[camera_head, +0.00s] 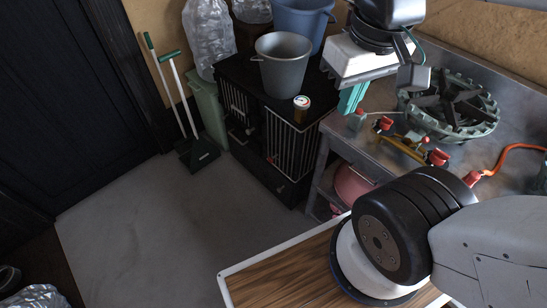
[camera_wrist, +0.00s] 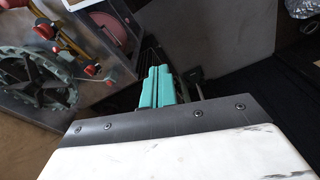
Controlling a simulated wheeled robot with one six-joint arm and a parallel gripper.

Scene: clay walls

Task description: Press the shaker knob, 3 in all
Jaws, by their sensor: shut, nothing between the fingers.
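My gripper (camera_head: 349,104) has teal fingers and hangs at the top centre-right of the head view, near the left edge of the metal workbench. In the wrist view the teal fingers (camera_wrist: 157,72) are together and empty. I cannot tell for sure which thing is the shaker knob. Red knobs (camera_head: 437,157) sit on brass fittings on the workbench, right of and below my gripper. They also show at the left of the wrist view (camera_wrist: 90,70), apart from the fingers. A small brown jar with a pale, coloured round top (camera_head: 301,102) stands left of my gripper.
The metal workbench (camera_head: 475,150) carries a green ring with a black cross (camera_head: 450,103) and an orange hose (camera_head: 515,149). A grey bucket (camera_head: 283,72) stands on a black crate-like unit (camera_head: 252,136). Grey floor (camera_head: 130,215) is clear at left.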

